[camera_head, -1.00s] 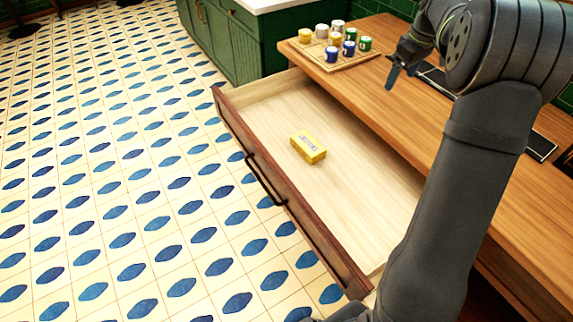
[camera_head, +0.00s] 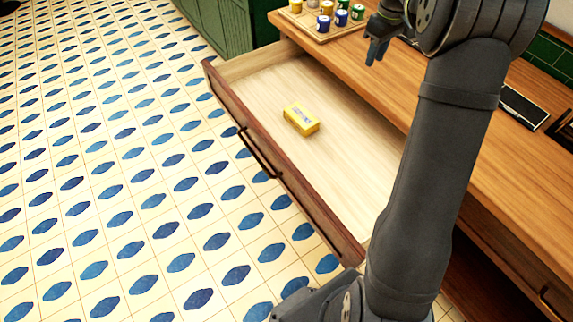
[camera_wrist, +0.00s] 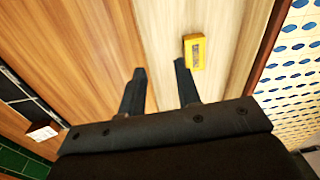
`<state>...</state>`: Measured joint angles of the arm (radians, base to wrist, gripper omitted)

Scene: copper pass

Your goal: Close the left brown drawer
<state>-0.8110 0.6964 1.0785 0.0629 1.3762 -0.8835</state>
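The brown drawer (camera_head: 340,150) is pulled far out from under the wooden counter. Its dark front panel (camera_head: 300,190) with a black bar handle (camera_head: 258,155) faces the tiled floor. A yellow box (camera_head: 301,119) lies inside on the pale drawer bottom; it also shows in the wrist view (camera_wrist: 194,52). My gripper (camera_head: 372,55) hangs above the counter near the drawer's inner edge, apart from the front panel and handle. In the wrist view its two fingers (camera_wrist: 160,68) are spread with nothing between them.
A wooden tray (camera_head: 300,28) with several small cans stands at the back of the counter (camera_head: 440,150). A dark flat item (camera_head: 522,107) lies at the counter's right. The patterned floor (camera_head: 120,180) before the drawer is clear. A green cabinet (camera_head: 222,25) stands behind.

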